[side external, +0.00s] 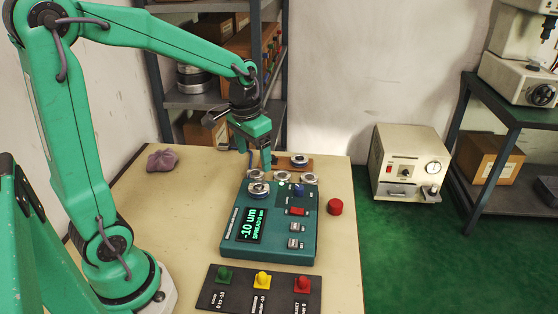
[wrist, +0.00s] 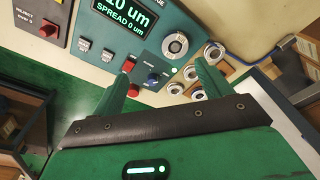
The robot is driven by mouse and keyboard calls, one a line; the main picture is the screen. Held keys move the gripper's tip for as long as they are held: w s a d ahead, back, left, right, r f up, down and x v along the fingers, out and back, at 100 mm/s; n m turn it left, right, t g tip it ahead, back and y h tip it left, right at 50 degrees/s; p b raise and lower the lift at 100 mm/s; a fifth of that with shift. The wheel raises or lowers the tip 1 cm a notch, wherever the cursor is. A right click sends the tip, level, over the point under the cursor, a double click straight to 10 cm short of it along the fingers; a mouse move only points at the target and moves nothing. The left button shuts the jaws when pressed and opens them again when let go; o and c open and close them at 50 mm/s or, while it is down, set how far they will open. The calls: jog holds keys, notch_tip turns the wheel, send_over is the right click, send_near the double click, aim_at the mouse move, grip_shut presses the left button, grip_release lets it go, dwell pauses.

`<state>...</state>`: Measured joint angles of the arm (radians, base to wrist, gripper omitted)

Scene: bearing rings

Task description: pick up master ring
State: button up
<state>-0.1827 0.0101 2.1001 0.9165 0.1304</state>
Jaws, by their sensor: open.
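Several metal bearing rings are in view, and I cannot read which one is the master ring. Two more rings, a left one (side external: 256,174) and a middle one (side external: 282,177), lie at the gauge's back edge. Another ring (side external: 258,188) is on the gauge's post, also seen in the wrist view (wrist: 175,44). My gripper (side external: 258,168) is open and empty, above the back of the gauge by the rings.
A panel with green, yellow and red buttons (side external: 260,300) lies in front of the gauge. A round red thing (side external: 335,207) stands on the table to its right. A crumpled purple cloth (side external: 162,160) lies at the back left. The table's left middle is clear.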

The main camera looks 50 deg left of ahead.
jog(key=g, duration=0.1)
send_over(259, 185)
jog(key=f, duration=0.5)
jog(key=shift+s+d, duration=0.2)
jog(key=shift+d, duration=0.1)
jog(key=shift+f, duration=1.35)
jog(key=shift+w+a+f, duration=0.1)
jog(key=shift+a+f, duration=0.05)
jog(key=shift+f, duration=1.15)
jog(key=shift+a+f, duration=0.1)
jog(key=shift+f, duration=1.2)
jog(key=c, duration=1.3)
jog(key=shift+r, duration=0.2)
